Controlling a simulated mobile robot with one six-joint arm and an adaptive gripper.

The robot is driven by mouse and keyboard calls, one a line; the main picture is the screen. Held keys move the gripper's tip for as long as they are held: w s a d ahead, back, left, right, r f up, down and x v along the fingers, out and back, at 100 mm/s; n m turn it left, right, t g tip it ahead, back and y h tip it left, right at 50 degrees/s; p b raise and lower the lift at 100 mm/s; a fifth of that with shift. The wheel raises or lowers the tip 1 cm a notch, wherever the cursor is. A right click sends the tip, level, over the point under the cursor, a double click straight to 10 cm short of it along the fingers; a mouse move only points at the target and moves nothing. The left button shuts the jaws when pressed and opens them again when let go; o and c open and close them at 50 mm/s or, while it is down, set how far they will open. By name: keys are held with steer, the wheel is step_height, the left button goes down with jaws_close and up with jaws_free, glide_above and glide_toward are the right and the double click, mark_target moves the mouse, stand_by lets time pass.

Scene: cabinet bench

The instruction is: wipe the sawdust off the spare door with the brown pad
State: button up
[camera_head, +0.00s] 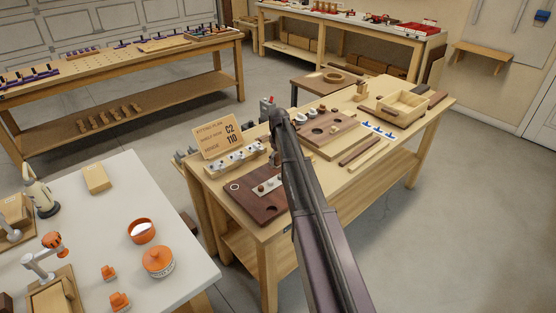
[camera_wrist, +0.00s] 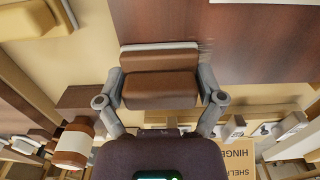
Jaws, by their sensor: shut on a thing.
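My gripper (camera_wrist: 161,96) has its two grey fingers closed on the sides of the brown pad (camera_wrist: 160,91). The pad has a pale strip along its far edge. A plain dark brown panel, seemingly the spare door (camera_wrist: 262,45), lies just beyond and under the pad in the wrist view. The pad's far edge overlaps the panel; I cannot tell whether it touches. Faint pale streaks show by the pad's right corner; no clear sawdust pile shows. In the head view my arm crosses the bench, and the fingers and pad cannot be made out.
The wooden bench (camera_head: 273,231) holds a dark board with a white ring (camera_head: 246,207), a brown board with holes (camera_head: 339,127), an open wooden box (camera_head: 403,108) and an upright sign (camera_head: 219,135). A brown bottle (camera_wrist: 74,145) stands left of my gripper. A white table (camera_head: 183,276) is at left.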

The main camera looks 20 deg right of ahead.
steer(key=shift+a+r+p, duration=0.1)
steer(key=shift+r+p, duration=2.6)
steer(key=shift+r, duration=0.2)
steer(key=shift+r+p, duration=1.5)
steer(key=o, duration=0.8)
steer(key=c, duration=0.8)
steer(key=shift+s+a+f, duration=0.1)
steer(key=shift+f, duration=0.1)
steer(key=shift+f+b, duration=0.1)
steer(key=shift+b, duration=0.2)
